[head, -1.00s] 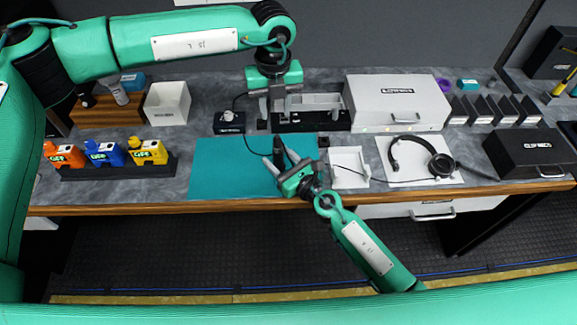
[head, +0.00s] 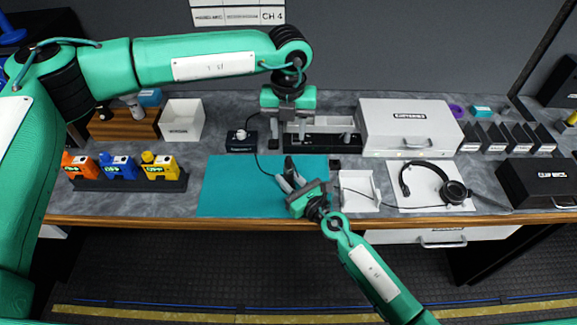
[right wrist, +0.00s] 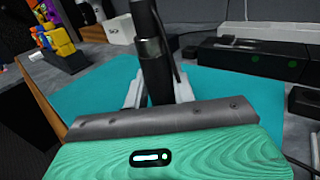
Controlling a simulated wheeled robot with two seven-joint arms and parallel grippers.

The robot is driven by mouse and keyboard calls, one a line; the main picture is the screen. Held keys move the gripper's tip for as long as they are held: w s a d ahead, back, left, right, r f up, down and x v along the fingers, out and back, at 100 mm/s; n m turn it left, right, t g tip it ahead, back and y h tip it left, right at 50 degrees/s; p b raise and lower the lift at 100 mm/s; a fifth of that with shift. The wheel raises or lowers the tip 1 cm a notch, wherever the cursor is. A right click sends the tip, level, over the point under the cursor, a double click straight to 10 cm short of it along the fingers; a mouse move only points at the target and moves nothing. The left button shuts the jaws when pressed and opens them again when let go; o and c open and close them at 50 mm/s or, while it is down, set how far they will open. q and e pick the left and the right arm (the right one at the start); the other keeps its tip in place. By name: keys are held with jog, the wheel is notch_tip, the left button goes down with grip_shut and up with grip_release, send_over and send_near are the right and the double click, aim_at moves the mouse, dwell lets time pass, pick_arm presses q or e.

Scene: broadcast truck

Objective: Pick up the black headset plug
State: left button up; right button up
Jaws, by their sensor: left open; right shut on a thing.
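The black headset plug (right wrist: 154,62) stands roughly upright between the fingers of my right gripper (right wrist: 158,92) in the right wrist view. In the head view the plug (head: 289,165) shows as a dark upright piece over the teal mat, with a thin cable running from it. My right gripper (head: 290,181) is shut on it. I cannot tell whether its lower end touches the mat. My left gripper (head: 289,135) is open and empty, above the black base of a grey tray at the back.
A teal mat (head: 235,190) lies under my right gripper. A small black box (head: 241,141) with a knob stands behind it. To the right are a white tray (head: 357,203), the headset (head: 452,192) and a large grey case (head: 405,130).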

pick_arm(q)
jog(key=m, duration=0.5)
jog(key=shift+r, duration=0.1)
jog(key=m, duration=2.7)
send_over(288, 156)
jog(key=f, duration=0.4)
jog(key=shift+a+f, duration=0.2)
jog(key=shift+a, duration=0.1)
jog(key=f, duration=0.6)
jog(key=shift+d, duration=0.35)
grip_shut()
